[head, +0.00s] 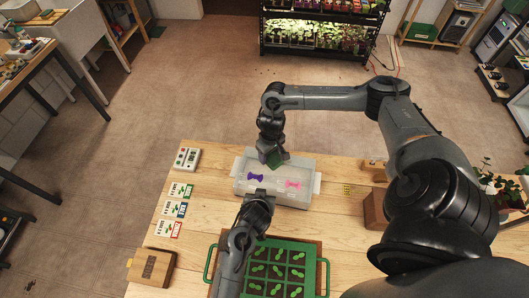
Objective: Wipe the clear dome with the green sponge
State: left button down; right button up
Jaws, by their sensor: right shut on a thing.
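The clear dome (300,170) is a pale, see-through box-like cover on the wooden table. A purple patch (256,177) and a pink patch (293,184) show at it; I cannot tell whether they are on the surface or under it. My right gripper (273,158) is shut on the green sponge (277,160), over the far side of the dome. Whether the sponge touches the dome is unclear. My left gripper (259,195) is at the dome's near edge. Its fingers are too small and dark to show whether they are open or shut.
A green tray (322,269) with leafy cells lies in front of the dome. Seed packets (174,209), a white device (186,158) and a wooden box (151,267) lie to the left. Wooden blocks (374,208) stand to the right. Bare tabletop shows left of the dome.

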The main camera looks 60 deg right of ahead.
aim_at(292, 163)
jog(key=shift+s+d, duration=0.35)
jog(key=shift+s, duration=1.05)
jog(key=shift+s+d, duration=0.4)
jog(key=shift+s, duration=1.05)
jog(key=shift+s+d, duration=0.35)
jog(key=shift+s, duration=1.05)
jog(key=shift+w+a, duration=0.35)
jog(key=shift+w, duration=0.85)
jog(key=shift+w+a, duration=0.3)
jog(key=shift+w, duration=0.95)
jog(key=shift+w+a, duration=0.35)
jog(key=shift+w, duration=0.85)
jog(key=shift+w+a, duration=0.25)
jog(key=shift+w, duration=0.7)
jog(key=shift+w+a, duration=0.2)
jog(key=shift+w, duration=0.7)
jog(key=shift+s+d+f, duration=0.1)
jog(key=shift+s+d, duration=0.4)
jog(key=shift+s, duration=1.35)
jog(key=shift+s+d+r, duration=0.1)
jog(key=shift+s+d, duration=0.35)
jog(key=shift+s, duration=1.4)
jog(key=shift+s+d+f, duration=0.1)
jog(key=shift+s+d, duration=0.4)
jog(key=shift+s, duration=1.35)
jog(key=shift+w, duration=0.15)
